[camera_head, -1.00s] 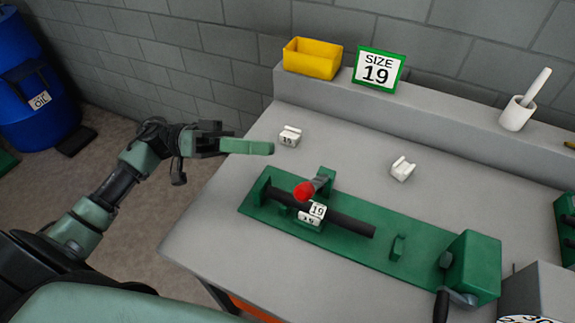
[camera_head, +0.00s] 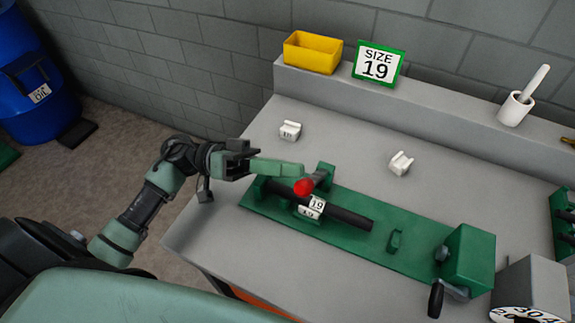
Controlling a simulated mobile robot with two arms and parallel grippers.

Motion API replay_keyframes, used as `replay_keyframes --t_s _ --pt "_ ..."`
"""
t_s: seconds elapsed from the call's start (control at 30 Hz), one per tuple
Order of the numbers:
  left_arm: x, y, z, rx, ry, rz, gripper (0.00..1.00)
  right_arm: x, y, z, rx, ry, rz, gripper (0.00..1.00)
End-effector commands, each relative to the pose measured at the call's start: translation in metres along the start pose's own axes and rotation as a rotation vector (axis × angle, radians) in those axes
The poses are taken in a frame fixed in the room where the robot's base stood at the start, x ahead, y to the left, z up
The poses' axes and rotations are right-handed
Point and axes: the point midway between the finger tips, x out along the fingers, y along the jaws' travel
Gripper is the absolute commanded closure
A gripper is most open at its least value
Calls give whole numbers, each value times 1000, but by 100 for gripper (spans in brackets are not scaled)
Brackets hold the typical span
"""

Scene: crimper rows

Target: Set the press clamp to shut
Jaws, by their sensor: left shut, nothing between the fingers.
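The green press (camera_head: 355,241) lies on the grey bench. Its clamp has a lever with a red knob (camera_head: 303,187) at the left end, by a green upright. A dark rod (camera_head: 345,217) lies along the press, through white blocks marked 19 (camera_head: 312,206) below the knob. My left gripper (camera_head: 296,170) is shut and empty. Its green fingers point right, just behind and left of the red knob; I cannot tell whether they touch it. They hide part of the clamp's left end. My right gripper is not in view.
Two loose white blocks lie on the bench, one at the left (camera_head: 290,131) and one in the middle (camera_head: 400,163). A crank (camera_head: 440,295) sticks out at the press's right end.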

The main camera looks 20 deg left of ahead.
Motion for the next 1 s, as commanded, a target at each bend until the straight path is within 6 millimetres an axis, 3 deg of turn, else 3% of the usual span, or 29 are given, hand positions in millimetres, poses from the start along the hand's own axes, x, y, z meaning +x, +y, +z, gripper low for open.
replay_keyframes --t_s 0.4,0.57,1.0 --pt "-15 -5 64 298 -3 69 100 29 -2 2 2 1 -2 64" --pt "-19 -8 82 348 -3 80 100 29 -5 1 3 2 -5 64" --pt "-20 -9 88 353 0 81 100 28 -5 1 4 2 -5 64"
